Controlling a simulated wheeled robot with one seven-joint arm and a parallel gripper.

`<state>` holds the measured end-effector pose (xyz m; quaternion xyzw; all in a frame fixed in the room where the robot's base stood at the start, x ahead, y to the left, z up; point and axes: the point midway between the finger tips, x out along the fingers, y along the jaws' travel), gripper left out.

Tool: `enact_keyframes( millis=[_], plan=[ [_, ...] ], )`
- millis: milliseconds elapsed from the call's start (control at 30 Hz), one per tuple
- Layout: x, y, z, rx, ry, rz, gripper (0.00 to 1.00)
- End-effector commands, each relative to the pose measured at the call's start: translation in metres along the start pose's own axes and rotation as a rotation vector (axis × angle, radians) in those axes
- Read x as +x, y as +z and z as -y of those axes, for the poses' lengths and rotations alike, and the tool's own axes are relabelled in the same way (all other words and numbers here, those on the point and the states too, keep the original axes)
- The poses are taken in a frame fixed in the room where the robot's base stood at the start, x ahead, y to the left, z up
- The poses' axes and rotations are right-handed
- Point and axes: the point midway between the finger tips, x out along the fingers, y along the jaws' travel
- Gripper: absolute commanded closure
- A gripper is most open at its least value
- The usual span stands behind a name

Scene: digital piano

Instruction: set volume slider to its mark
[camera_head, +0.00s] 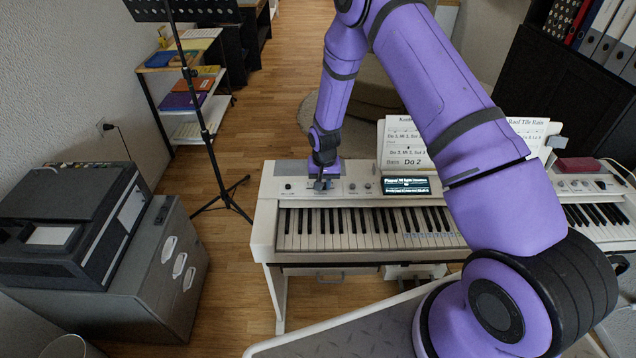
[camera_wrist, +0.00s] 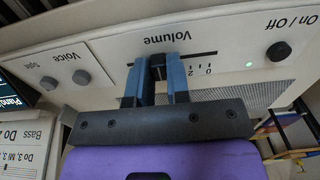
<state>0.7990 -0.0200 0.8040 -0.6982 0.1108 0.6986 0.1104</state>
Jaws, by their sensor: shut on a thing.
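The volume slider (camera_wrist: 157,61) is a small dark knob on a thin dark track under the upside-down word "Volume" in the wrist view. My gripper (camera_wrist: 158,66) has its two blue fingers on either side of the knob, shut on it. I cannot make out a separate mark. In the head view, my gripper (camera_head: 322,183) is down at the left part of the piano's (camera_head: 300,192) panel, where the slider is too small to see.
In the wrist view, an On / Off knob (camera_wrist: 278,51) with a green light is to the right, and two Voice knobs (camera_wrist: 81,77) are to the left. In the head view, a display (camera_head: 405,186) and sheet music (camera_head: 402,146) stand right of my gripper. A music stand (camera_head: 208,135) stands left.

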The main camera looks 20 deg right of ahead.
Motion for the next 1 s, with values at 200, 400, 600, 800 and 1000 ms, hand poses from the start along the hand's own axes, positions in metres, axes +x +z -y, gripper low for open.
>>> enact_keyframes(
  millis=[200,400,600,800,1000],
  plan=[
    [-0.001,0.000,0.000,0.000,-0.001,-0.001,1.00],
    [0.000,0.000,0.000,0.000,-0.001,-0.001,0.57],
    [-0.001,0.000,0.000,0.000,-0.001,-0.001,0.57],
    [-0.015,-0.001,0.001,0.000,-0.002,-0.002,0.57],
    [-0.050,-0.001,0.001,0.000,-0.003,-0.004,0.57]
  ],
)
